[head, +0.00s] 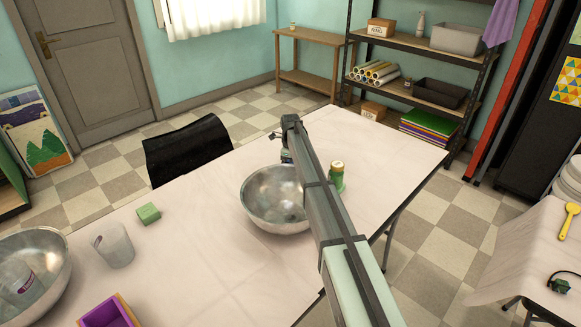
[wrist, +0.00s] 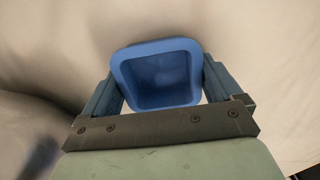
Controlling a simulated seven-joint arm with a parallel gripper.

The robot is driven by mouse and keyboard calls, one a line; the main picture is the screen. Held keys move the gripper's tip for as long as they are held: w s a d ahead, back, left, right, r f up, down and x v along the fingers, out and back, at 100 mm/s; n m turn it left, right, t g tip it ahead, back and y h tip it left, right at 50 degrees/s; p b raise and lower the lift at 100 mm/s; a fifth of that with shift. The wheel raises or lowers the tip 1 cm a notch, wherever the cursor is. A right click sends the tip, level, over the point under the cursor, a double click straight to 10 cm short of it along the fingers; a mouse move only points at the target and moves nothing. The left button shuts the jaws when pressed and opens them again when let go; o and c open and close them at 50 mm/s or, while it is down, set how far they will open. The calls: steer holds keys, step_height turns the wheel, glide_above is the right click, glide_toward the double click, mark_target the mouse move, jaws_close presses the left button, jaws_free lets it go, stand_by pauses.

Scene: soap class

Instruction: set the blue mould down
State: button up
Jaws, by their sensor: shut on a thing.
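The blue mould (wrist: 156,76) is a square cup with rounded corners, and its open, hollow side faces the wrist camera. My gripper (wrist: 160,88) is shut on it in the wrist view, with one finger on either side. A pale surface fills the background beyond the mould; I cannot tell whether the mould touches it. In the head view my arm reaches across the white table (head: 200,255) towards its far edge. There the arm hides most of the gripper and mould, and I cannot make out the mould clearly.
A metal bowl (head: 262,215) stands beside my arm, with a green can (head: 337,176) to the right. A green block (head: 148,213), a clear cup (head: 113,246), a purple mould (head: 108,312) and another metal bowl (head: 50,254) are on the left. The table's right end looks clear.

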steer(key=shift+f, duration=0.1)
steer(key=o, duration=0.7)
step_height(320, 180, up, 12)
steer(key=shift+r, duration=0.15)
stand_by(0.4)
